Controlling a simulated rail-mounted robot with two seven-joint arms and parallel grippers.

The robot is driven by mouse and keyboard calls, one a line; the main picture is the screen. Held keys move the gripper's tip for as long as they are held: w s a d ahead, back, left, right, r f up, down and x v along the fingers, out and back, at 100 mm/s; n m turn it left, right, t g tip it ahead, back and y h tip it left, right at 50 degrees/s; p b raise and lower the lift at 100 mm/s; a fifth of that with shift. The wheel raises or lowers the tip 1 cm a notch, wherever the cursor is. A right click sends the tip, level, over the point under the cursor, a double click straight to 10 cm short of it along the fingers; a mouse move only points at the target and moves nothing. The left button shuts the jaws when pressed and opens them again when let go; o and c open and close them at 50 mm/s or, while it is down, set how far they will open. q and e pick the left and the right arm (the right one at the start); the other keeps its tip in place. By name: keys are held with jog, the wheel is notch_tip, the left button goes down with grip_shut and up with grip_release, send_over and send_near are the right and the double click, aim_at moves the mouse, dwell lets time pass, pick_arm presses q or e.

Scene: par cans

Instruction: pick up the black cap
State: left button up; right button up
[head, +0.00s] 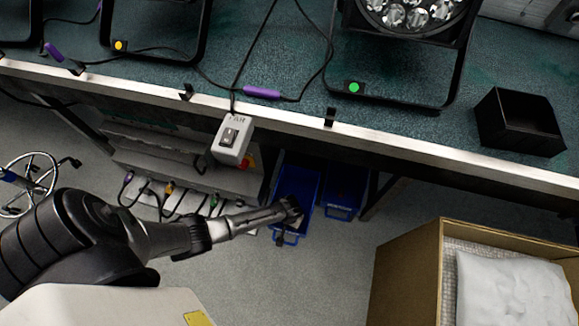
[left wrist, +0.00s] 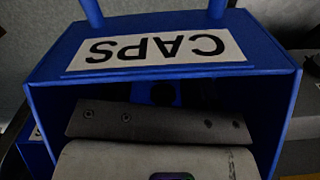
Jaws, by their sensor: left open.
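No black cap can be made out with certainty in either view. A blue bin (head: 296,182) stands under the workbench in the head view. In the left wrist view a blue bin (left wrist: 282,75) fills the picture, with a white label reading CAPS upside down; its inside is dark and mostly covered. My left gripper (head: 291,209) is over the front part of the blue bin in the head view and looks small and dark there. In the left wrist view grey metal parts cover the bin's opening, and the fingertips are not clear. My right gripper is in neither view.
A second blue bin (head: 344,188) stands close on the right. The workbench edge (head: 400,148) runs above the bins. A switch box (head: 232,140) hangs from it. Lamps and a black open box (head: 518,122) are on top. A cardboard box (head: 410,270) stands at lower right.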

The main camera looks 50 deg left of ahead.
pick_arm(q)
grip_shut()
dwell(0.4)
